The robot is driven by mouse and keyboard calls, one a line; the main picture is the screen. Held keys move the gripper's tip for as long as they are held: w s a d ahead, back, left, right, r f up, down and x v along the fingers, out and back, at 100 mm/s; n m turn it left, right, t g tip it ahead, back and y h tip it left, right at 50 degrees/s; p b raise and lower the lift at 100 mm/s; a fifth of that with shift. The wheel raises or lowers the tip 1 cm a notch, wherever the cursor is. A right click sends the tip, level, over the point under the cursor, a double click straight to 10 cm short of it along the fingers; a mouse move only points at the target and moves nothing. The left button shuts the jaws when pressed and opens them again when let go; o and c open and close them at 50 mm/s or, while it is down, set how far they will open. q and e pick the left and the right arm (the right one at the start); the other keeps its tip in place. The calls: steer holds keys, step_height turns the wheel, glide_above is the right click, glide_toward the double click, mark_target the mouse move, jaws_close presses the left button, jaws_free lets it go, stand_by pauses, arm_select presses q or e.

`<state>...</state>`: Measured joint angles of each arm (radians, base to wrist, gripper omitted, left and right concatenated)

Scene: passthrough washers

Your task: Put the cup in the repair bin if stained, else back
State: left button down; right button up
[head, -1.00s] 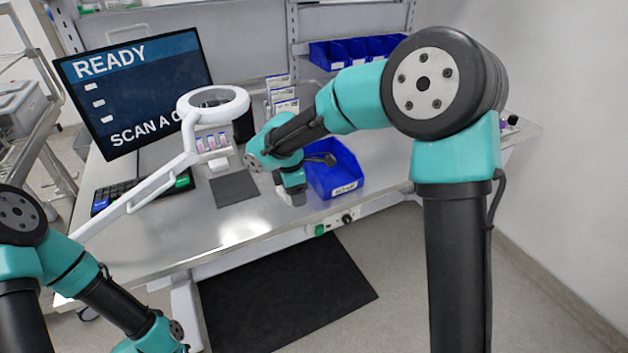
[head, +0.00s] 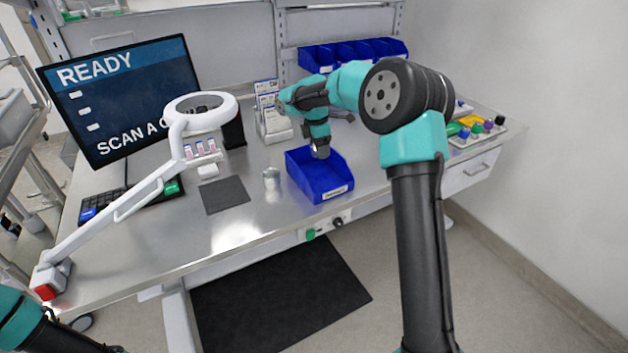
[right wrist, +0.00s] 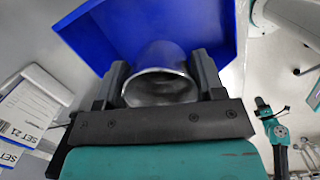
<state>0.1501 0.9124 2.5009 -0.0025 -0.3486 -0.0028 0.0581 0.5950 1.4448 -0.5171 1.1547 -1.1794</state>
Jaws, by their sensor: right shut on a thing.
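My right gripper (head: 320,152) is over the blue open bin (head: 333,190), at its back part. In the right wrist view my right gripper (right wrist: 162,78) is shut on a grey metal cup (right wrist: 161,58), one finger on each side. The cup's dark, shaded opening faces the camera; I cannot tell whether it is stained. The blue bin (right wrist: 95,32) shows beyond the cup. In the head view a small silvery cup-like item (head: 271,180) stands on the table left of the bin. My left gripper is out of view; only part of its arm shows at the lower left.
A dark square mat (head: 226,195) lies left of the bin. A white ring lamp (head: 200,112) reaches over the table by the monitor (head: 125,98). A card holder (head: 272,120) stands behind, and blue bins (head: 350,55) line the back. The front left tabletop is clear.

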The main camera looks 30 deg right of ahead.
glide_above(320, 179)
steer(key=shift+a+f, duration=0.2)
steer(key=shift+f, duration=2.3)
steer(key=shift+f, duration=2.5)
steer(key=shift+f, duration=0.1)
steer(key=o, duration=1)
steer(key=r, duration=0.4)
steer(key=a+r, duration=0.1)
steer(key=r, duration=0.7)
steer(key=shift+w+a+r, duration=0.1)
steer(key=shift+a, duration=0.1)
